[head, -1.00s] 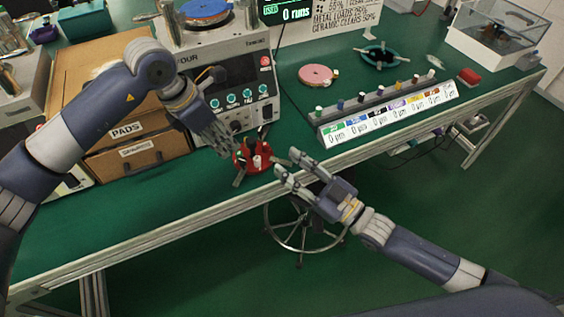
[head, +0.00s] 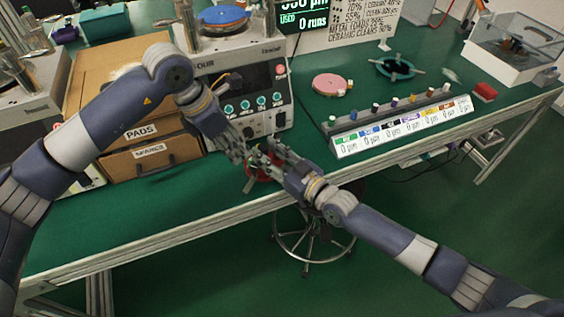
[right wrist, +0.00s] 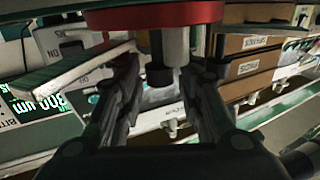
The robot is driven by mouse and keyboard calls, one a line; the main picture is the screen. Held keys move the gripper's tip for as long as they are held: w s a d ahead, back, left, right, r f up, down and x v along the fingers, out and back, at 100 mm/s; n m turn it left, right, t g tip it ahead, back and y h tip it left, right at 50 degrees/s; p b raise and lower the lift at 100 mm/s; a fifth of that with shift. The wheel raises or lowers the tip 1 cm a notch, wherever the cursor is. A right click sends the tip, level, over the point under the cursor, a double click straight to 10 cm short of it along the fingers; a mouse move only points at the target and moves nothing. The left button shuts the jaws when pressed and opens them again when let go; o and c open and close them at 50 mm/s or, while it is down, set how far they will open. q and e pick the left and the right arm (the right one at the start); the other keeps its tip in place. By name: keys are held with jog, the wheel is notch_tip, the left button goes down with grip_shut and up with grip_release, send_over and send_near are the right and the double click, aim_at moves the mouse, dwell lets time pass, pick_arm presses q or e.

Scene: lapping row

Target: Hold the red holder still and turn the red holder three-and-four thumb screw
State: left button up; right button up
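The red holder (head: 262,173) sits on the green bench near its front edge, mostly hidden by my grippers in the head view. In the right wrist view the red holder (right wrist: 155,17) shows upside down at the top, with a pale post (right wrist: 175,45) and a dark thumb screw (right wrist: 158,72) on it. My right gripper (right wrist: 160,82) is open, with its fingers on either side of these parts and a gap showing. It also shows in the head view (head: 262,153). My left gripper (head: 243,155) is at the holder's left side; its grip is hidden.
A machine with a control panel (head: 250,92) stands behind the holder. A rack of labelled pieces (head: 400,127) and a pink disc (head: 330,84) lie to the right. A stool (head: 305,235) stands below the front edge.

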jog(key=shift+x, duration=1.1)
